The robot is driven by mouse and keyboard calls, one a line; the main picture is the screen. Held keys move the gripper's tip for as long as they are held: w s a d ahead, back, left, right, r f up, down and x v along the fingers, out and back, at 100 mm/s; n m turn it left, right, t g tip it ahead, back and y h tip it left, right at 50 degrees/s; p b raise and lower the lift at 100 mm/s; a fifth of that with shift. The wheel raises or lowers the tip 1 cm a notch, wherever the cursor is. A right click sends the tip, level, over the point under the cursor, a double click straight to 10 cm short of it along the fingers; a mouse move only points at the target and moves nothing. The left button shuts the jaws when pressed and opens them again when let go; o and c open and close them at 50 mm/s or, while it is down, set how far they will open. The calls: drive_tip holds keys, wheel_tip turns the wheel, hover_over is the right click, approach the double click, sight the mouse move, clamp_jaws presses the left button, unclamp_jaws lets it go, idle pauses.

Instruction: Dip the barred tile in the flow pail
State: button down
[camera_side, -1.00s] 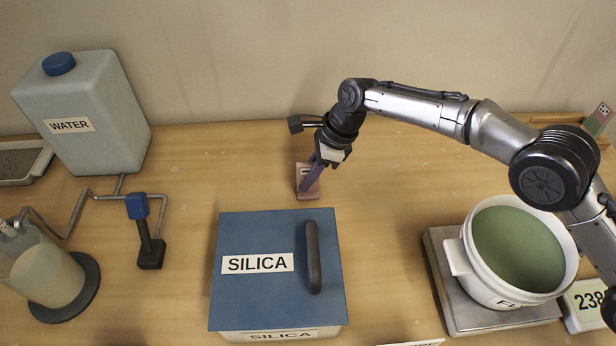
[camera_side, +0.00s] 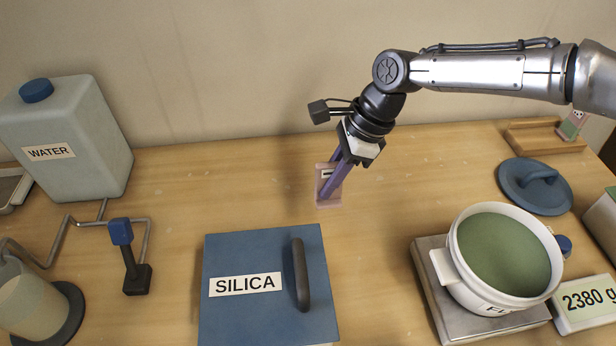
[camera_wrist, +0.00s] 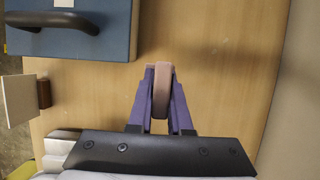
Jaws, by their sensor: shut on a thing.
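My gripper (camera_side: 334,178) is shut on a pinkish tile (camera_side: 327,199) with a dark bar mark on a pale patch, behind and right of the silica box. The tile is upright between the purple fingers; the fingers hide part of its face. In the wrist view the tile (camera_wrist: 163,88) shows edge-on between the fingertips. I cannot tell how high it is above the table. The white pail (camera_side: 448,247), its label partly readable as "FL", holds green liquid (camera_side: 503,252) and stands open on a scale, in front and right of my gripper.
The blue-lidded silica box (camera_side: 263,265) stands front left of my gripper. A water tank (camera_side: 65,140) and tap (camera_side: 128,255) are at the left. A blue round lid (camera_side: 530,195) lies behind the pail. A dotted tile (camera_side: 572,125) stands in a wooden rack (camera_side: 530,140). The scale display (camera_side: 585,300) reads 2380 g.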

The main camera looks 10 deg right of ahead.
drive_tip(key=s+d+r, duration=0.4)
drive_tip(key=s+d, duration=0.4)
drive_tip(key=d, duration=0.5)
drive_tip(key=s+d+r, duration=0.5)
drive_tip(key=s+d, duration=0.3)
drive_tip(key=d, duration=0.5)
drive_tip(key=shift+r, duration=0.2)
wheel_tip(320, 180, down, 6)
drive_tip(key=shift+f, duration=3.05)
